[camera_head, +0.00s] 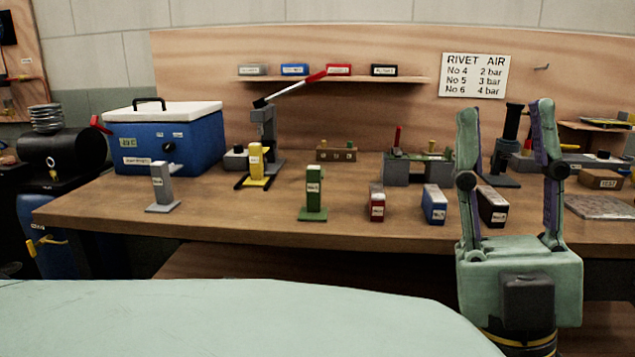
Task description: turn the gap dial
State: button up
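My gripper (506,108) points up at the right, in front of the bench, with its two fingers wide apart and nothing between them. I cannot tell for certain which part is the gap dial. A grey lever press (268,125) with a red-handled arm stands left of centre on the bench, with a small dark knob (239,149) at its left. A grey fixture (402,170) with a red lever stands right of centre. A dark upright tool (509,135) shows between my fingers, partly hidden by them. My gripper touches none of these.
The wooden bench (250,215) holds a blue cooler (180,143), a yellow block (256,165), a grey block (161,185), a green block (313,190) and red (377,205) and blue (434,205) blocks. A rivet air sign (474,75) hangs behind. The bench's front left is clear.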

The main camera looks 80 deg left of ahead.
aim_at(238, 148)
jog(key=u, duration=2.9)
